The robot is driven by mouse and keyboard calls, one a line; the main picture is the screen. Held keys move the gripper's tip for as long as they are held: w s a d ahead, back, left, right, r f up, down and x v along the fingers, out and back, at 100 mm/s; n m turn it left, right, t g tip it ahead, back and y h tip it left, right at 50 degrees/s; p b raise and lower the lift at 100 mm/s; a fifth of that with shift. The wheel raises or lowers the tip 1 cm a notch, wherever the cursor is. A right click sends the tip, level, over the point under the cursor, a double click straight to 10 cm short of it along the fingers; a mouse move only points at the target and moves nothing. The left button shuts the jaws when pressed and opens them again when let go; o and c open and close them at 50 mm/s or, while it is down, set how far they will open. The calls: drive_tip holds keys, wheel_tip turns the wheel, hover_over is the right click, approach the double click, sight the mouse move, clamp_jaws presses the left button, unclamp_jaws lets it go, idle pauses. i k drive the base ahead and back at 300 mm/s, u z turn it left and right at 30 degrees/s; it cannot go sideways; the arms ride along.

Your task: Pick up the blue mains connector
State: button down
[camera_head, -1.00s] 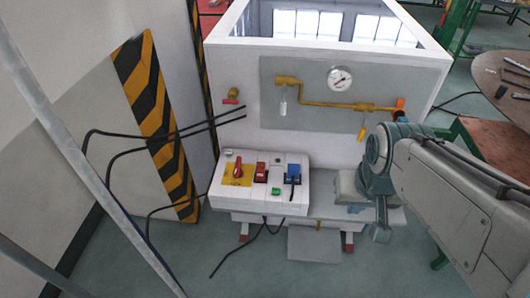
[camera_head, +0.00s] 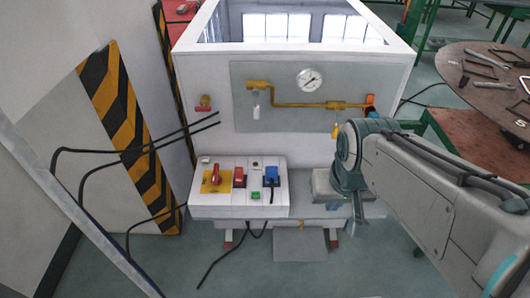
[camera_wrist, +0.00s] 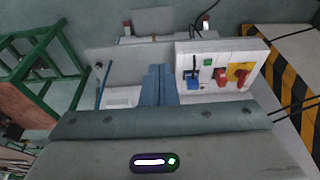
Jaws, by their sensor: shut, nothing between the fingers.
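The blue mains connector (camera_head: 271,176) sits on the right part of the top of a white control box (camera_head: 239,212), with a black cable at it. In the wrist view the blue connector (camera_wrist: 193,81) is to the right of my gripper (camera_wrist: 157,72). My gripper's fingers are together with nothing between them, and apart from the connector. In the head view my gripper (camera_head: 359,212) hangs to the right of the box, partly hidden by its own wrist.
A red switch (camera_head: 238,177), a red rotary handle on a yellow plate (camera_head: 215,180) and a green button (camera_head: 255,195) are beside the connector. Behind stands a panel with a gauge (camera_head: 309,79) and yellow pipe. Black cables hang at the left. A round table (camera_head: 490,75) is at right.

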sight(272, 172)
drive_tip(key=z, duration=1.85)
drive_tip(key=i, duration=0.9)
drive_tip(key=u, duration=3)
